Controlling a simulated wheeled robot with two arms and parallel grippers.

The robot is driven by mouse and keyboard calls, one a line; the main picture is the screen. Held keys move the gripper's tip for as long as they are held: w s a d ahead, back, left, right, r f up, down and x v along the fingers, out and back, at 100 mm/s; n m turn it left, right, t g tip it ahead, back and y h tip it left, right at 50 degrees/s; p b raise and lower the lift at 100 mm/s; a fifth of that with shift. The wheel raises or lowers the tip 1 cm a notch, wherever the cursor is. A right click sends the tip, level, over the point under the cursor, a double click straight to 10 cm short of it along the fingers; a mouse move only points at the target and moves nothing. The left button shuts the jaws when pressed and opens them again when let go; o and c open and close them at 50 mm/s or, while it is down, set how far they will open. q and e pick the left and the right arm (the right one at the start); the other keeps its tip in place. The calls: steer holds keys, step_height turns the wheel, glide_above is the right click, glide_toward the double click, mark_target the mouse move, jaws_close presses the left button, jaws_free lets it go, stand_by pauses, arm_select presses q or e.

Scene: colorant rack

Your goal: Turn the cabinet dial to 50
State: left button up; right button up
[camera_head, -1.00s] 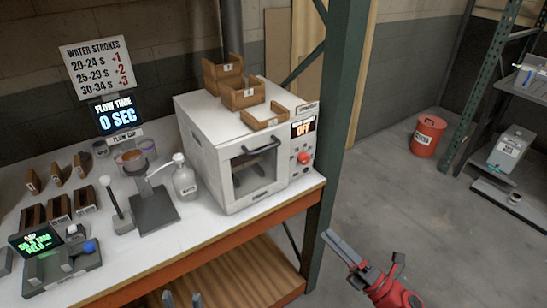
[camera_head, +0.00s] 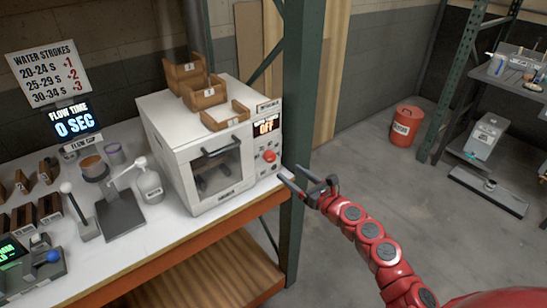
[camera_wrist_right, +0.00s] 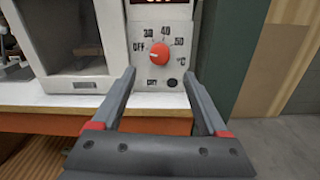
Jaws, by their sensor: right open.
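The white cabinet (camera_head: 190,145) stands on the bench with a dark window door and a control panel on its right side. Its red dial (camera_head: 269,156) sits below a display (camera_head: 265,127) reading OFF. In the right wrist view the dial (camera_wrist_right: 159,54) shows close, with marks OFF, 30, 40 and 50 around it; I cannot make out its pointer clearly. My right gripper (camera_head: 288,171) is open and empty, just right of and below the dial. In the wrist view its fingertips (camera_wrist_right: 159,73) lie either side of the dial, apart from it. My left gripper is out of view.
A green post (camera_head: 298,120) stands right of the cabinet. Wooden bins (camera_head: 208,97) sit on its top. A pump bottle (camera_head: 149,182) and flow cup gear stand left on the bench. A red drum (camera_head: 404,128) stands on open floor at right.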

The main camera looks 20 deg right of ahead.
mark_target(272, 159)
steer(key=p+x, duration=0.1)
steer(key=x, duration=0.7)
steer(key=shift+w+p, duration=0.2)
steer(key=shift+p, duration=0.15)
steer(key=shift+w+a, duration=0.3)
steer(key=shift+w, duration=0.05)
jaws_close()
